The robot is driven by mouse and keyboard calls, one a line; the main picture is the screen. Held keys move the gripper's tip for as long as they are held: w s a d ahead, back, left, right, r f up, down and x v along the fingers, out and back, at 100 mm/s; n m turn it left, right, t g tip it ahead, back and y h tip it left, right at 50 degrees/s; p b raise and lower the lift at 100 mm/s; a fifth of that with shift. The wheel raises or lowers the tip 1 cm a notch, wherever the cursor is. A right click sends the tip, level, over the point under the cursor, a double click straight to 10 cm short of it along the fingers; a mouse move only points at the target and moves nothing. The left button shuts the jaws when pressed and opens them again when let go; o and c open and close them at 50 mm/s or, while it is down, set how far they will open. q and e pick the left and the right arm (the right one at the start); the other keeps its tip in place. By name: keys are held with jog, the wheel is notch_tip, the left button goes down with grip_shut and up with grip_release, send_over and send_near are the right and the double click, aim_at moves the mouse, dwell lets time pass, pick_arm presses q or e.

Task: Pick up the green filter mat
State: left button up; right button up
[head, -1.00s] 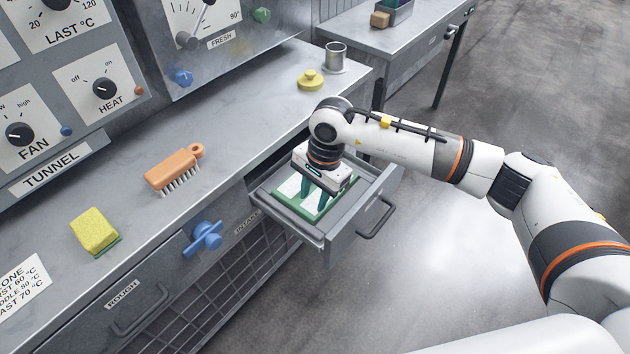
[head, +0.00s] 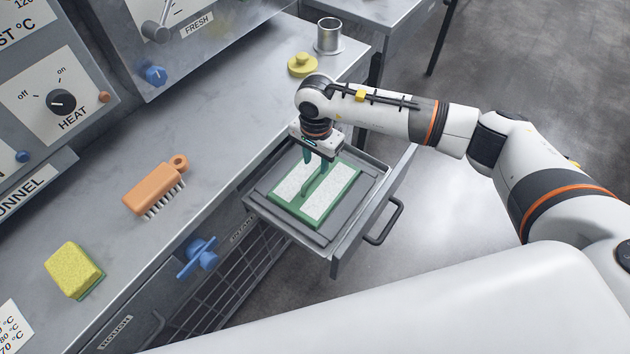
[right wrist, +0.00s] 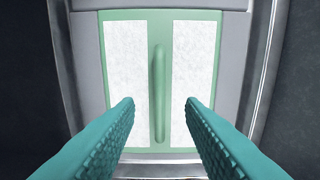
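The green filter mat (head: 341,194) lies flat in the open drawer. It has a green frame, two white panels and a raised green bar handle along its middle. My right gripper (head: 320,160) points down over the far end of the mat in the head view. In the right wrist view its two teal fingers (right wrist: 160,104) are spread apart, with the mat's handle (right wrist: 158,80) between and beyond them. The fingers do not touch the handle, and nothing is held. My left gripper is not in view.
The grey drawer (head: 335,262) juts from the counter, its walls around the mat. On the counter (head: 215,120) are an orange brush (head: 152,190), a yellow sponge (head: 72,270), a yellow knob-topped disc (head: 302,65) and a metal cup (head: 328,36). A blue valve handle (head: 200,257) sticks out of the front.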

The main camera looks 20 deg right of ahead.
aim_at(315, 173)
notch_tip(315, 173, down, 5)
jog(key=shift+s+a+r+p, duration=0.1)
jog(key=shift+s+a+p, duration=0.05)
jog(key=shift+p, duration=0.15)
jog(key=shift+f, duration=0.55)
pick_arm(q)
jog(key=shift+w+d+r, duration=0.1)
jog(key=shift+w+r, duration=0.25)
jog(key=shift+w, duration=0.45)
pick_arm(e)
grip_shut()
